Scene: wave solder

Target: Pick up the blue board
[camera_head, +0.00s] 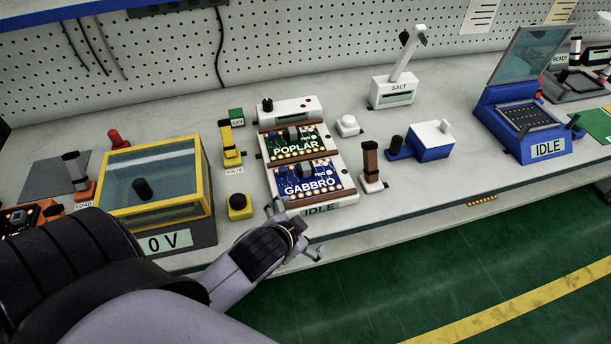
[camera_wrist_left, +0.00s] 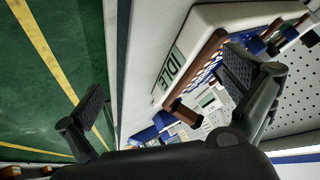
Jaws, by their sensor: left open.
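The blue board (camera_head: 314,184), labelled GABBRO, lies in the front slot of a white fixture marked IDLE (camera_head: 346,203). A green board (camera_head: 297,148), labelled POPLAR, lies just behind it. My left gripper (camera_head: 296,232) is at the bench's front edge, in front of the fixture and a little left of its middle. In the left wrist view the gripper (camera_wrist_left: 165,100) has its two fingers wide apart with nothing between them. The fixture (camera_wrist_left: 190,50) shows beyond the right finger, with part of the blue board (camera_wrist_left: 218,68) visible along its edge. My right gripper is not in view.
A brown-handled post (camera_head: 371,170) stands close to the right. A blue and white unit (camera_head: 430,141) and a blue lidded machine (camera_head: 520,115) are farther right.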

